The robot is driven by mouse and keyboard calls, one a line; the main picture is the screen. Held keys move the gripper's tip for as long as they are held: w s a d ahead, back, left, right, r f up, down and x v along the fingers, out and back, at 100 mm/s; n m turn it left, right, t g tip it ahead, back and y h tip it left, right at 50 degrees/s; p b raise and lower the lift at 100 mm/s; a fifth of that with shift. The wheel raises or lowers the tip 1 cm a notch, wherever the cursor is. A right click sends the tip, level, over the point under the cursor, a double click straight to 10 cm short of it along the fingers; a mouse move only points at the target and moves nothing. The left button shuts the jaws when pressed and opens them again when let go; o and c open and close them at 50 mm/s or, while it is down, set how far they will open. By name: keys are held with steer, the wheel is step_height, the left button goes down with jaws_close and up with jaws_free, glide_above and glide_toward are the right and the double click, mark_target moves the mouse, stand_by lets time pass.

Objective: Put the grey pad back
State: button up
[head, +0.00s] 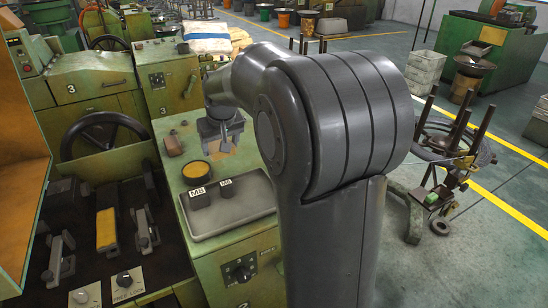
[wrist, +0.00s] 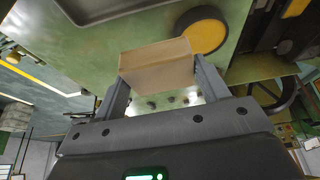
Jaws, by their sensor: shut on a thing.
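My gripper (head: 220,134) is shut on a tan block (wrist: 156,64), with one finger on each side of it in the wrist view. In the head view the tan block (head: 222,147) shows below the jaws, above the green cabinet top; I cannot tell if it touches. It looks tan, not grey, and I see no thing that is clearly a grey pad. A small brownish block (head: 173,145) lies on the cabinet top, left of my gripper.
A round black dish with a yellow top (head: 196,173) stands near my gripper. A grey tray (head: 235,215) in front holds two dark labelled blocks. A dark panel with levers (head: 105,228) and a black handwheel (head: 104,136) are at left. Bare cabinet top (head: 167,128) shows beyond the brownish block.

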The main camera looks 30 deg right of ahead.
steer(key=s+d+r, duration=0.1)
steer(key=s+d, duration=0.2)
steer(key=d, duration=1)
steer(key=s+d+r, duration=0.1)
steer(key=s+d, duration=0.2)
steer(key=d, duration=1)
steer(key=w+a+f, duration=0.2)
steer(key=w, duration=0.1)
steer(key=w+a+f, duration=0.5)
steer(key=w, duration=0.1)
steer(key=shift+a+f, duration=0.25)
steer(key=shift+a, duration=0.05)
steer(key=shift+f, duration=1.95)
steer(key=shift+f, duration=0.15)
steer(key=o, duration=0.9)
